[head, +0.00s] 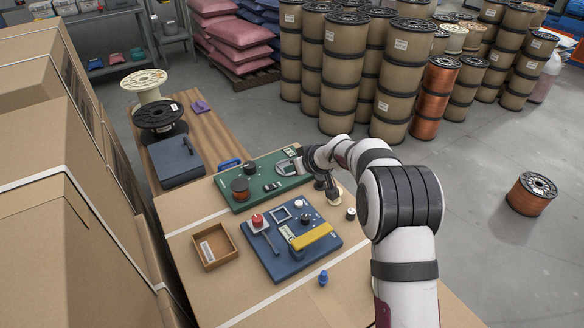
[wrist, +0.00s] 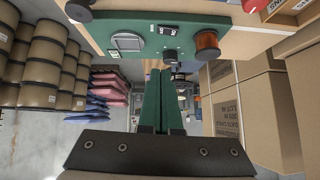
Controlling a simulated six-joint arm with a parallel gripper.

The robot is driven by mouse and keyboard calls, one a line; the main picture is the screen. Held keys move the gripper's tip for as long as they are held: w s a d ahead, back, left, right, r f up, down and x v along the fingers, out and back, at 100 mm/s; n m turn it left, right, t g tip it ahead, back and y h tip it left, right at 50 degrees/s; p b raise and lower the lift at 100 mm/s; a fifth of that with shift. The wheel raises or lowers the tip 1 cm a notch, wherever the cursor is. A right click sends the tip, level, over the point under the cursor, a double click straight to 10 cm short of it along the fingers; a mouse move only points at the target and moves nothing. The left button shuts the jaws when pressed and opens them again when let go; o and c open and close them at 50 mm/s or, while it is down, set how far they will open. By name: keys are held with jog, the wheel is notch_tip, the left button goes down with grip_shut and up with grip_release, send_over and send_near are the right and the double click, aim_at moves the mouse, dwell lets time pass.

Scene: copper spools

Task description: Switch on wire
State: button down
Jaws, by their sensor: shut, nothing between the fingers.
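A green panel (head: 262,181) lies on the cardboard-topped work surface. It carries a black knob (head: 249,168), a small copper wire spool (head: 240,189), a meter (head: 287,167) and small dark switches (head: 271,186). The wrist view shows the same panel (wrist: 140,42) at the top, with the knob (wrist: 170,56), the copper spool (wrist: 207,42) and the switches (wrist: 167,29). My gripper (wrist: 160,73) is shut and empty, its green fingers together. The fingertips appear just below the knob in that picture; I cannot tell whether they touch it. In the head view my gripper (head: 332,194) is at the panel's right end.
A blue panel (head: 274,262) with a red button (head: 257,219) and yellow handle (head: 311,236) lies in front. A brown tray (head: 231,252) and a blue peg (head: 323,277) flank it. Tall cardboard boxes (head: 40,150) stand at left. Large spools (head: 345,75) stack behind.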

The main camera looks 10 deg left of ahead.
send_near(266, 185)
jog(key=w+a, duration=0.2)
jog(key=w, duration=0.1)
jog(key=f, duration=0.1)
jog(key=a+f, duration=0.1)
jog(key=f, duration=0.1)
jog(key=shift+s+f+y, duration=0.1)
jog(key=shift+s+y, duration=0.05)
jog(key=shift+y, duration=0.15)
jog(key=shift+f, duration=0.4)
